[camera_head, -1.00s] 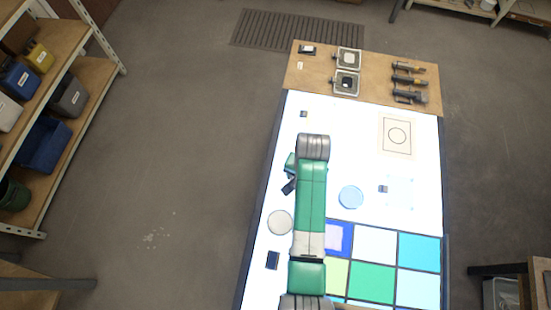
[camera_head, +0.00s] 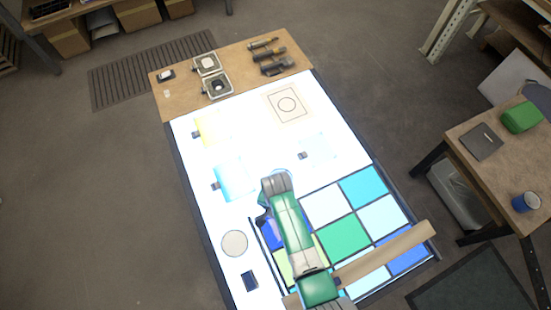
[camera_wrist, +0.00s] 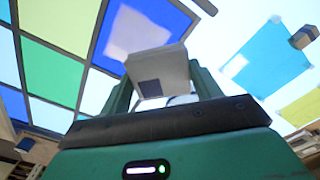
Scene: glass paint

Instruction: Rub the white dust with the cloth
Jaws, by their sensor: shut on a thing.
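In the wrist view my gripper (camera_wrist: 165,84) is shut on a pale grey-white block-like cloth (camera_wrist: 167,62) with a dark square patch. The white dust (camera_wrist: 136,32) shows as a pale smear on a dark blue pane (camera_wrist: 177,18), just beyond the cloth. I cannot tell whether cloth and dust touch. In the head view the blue pane (camera_head: 270,236) is partly hidden by my green arm, and the gripper is mostly hidden.
A grid of coloured panes (camera_head: 344,237) lies on the bright table. A wooden bar (camera_head: 385,254) crosses its near side. Loose light-blue (camera_head: 235,178) and yellow (camera_head: 213,128) panes, a round disc (camera_head: 234,243) and tools (camera_head: 267,58) lie around. A side table (camera_head: 480,165) stands right.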

